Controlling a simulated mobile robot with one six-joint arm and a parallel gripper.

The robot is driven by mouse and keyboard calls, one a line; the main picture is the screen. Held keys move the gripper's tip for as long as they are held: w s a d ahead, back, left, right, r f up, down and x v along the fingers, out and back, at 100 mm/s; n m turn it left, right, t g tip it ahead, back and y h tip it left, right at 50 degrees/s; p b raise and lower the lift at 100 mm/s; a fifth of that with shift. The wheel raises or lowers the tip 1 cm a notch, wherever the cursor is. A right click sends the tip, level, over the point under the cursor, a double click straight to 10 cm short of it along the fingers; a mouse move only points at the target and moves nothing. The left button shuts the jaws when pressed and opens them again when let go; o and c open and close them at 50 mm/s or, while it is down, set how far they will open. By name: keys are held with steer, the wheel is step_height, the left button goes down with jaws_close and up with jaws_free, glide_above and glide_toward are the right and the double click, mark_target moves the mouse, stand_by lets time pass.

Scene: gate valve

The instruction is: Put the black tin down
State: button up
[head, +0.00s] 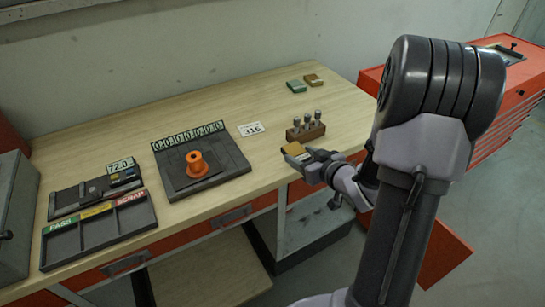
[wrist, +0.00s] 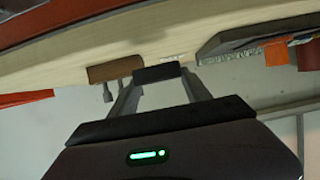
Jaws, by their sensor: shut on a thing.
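My gripper (head: 306,159) is at the front edge of the wooden workbench, just in front of the peg block. It is shut on a small tin (head: 294,148), whose upper face looks mustard-brown in the head view. In the wrist view the black tin (wrist: 158,73) shows as a dark block between the two fingertips. It is at or just above the bench top; I cannot tell whether it touches. Its underside is hidden.
A wooden block with metal pegs (head: 306,131) stands close behind the gripper. A green tin (head: 297,86) and a brown tin (head: 313,80) lie farther back. A white 316 card (head: 251,129) and a dark fixture with an orange spool (head: 196,165) are left. Bare bench (head: 255,95) lies behind.

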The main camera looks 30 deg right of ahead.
steer(key=b, duration=0.2)
glide_above(274, 161)
steer(key=shift+f, duration=0.5)
steer(key=shift+f+b, duration=0.8)
steer(key=shift+f, duration=1.05)
steer(key=o, duration=1.6)
steer(key=shift+r, duration=0.15)
